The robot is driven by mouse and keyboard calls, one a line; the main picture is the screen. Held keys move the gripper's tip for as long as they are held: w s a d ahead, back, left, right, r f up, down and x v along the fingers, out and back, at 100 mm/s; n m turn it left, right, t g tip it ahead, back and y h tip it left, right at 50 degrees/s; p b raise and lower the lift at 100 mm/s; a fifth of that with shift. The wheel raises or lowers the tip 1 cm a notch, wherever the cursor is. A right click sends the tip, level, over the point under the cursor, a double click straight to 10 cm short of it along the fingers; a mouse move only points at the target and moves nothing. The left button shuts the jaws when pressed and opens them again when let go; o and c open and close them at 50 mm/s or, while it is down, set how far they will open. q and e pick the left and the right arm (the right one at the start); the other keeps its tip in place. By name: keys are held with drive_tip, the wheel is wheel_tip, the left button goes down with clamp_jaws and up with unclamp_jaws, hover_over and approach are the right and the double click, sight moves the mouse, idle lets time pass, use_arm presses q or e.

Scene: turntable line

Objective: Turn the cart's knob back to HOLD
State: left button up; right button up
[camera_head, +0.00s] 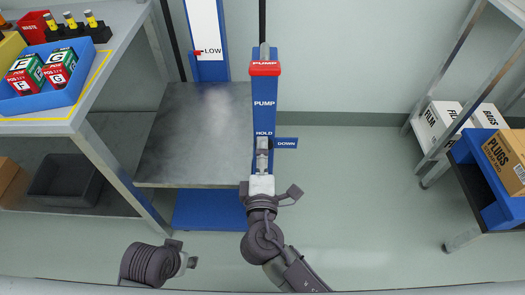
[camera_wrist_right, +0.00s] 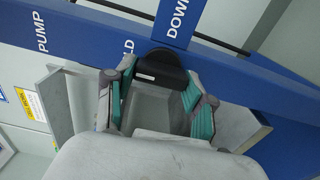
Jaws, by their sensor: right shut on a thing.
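The cart's blue column (camera_head: 264,119) stands upright in the middle of the head view, with PUMP and HOLD on it and a blue DOWN plate (camera_head: 286,143) to the right. The dark knob (camera_wrist_right: 160,70) shows in the right wrist view, below the DOWN lettering. My right gripper (camera_wrist_right: 157,92) is shut on the knob, with its teal pads at either side. In the head view, my right gripper (camera_head: 263,155) reaches the column just below HOLD and hides much of the knob. The knob's exact pointing direction is unclear. My left gripper (camera_head: 188,262) is low left, away from the cart; its fingers are unclear.
A red PUMP handle (camera_head: 265,68) tops the column. A grey platform (camera_head: 190,135) lies left of it, and a red pointer (camera_head: 198,53) marks LOW behind. A workbench (camera_head: 50,125) with a blue tray stands left; shelving stands right. Floor right of the column is clear.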

drive_tip(key=o, duration=1.2)
drive_tip(key=shift+c, duration=0.2)
drive_tip(key=s, duration=1.2)
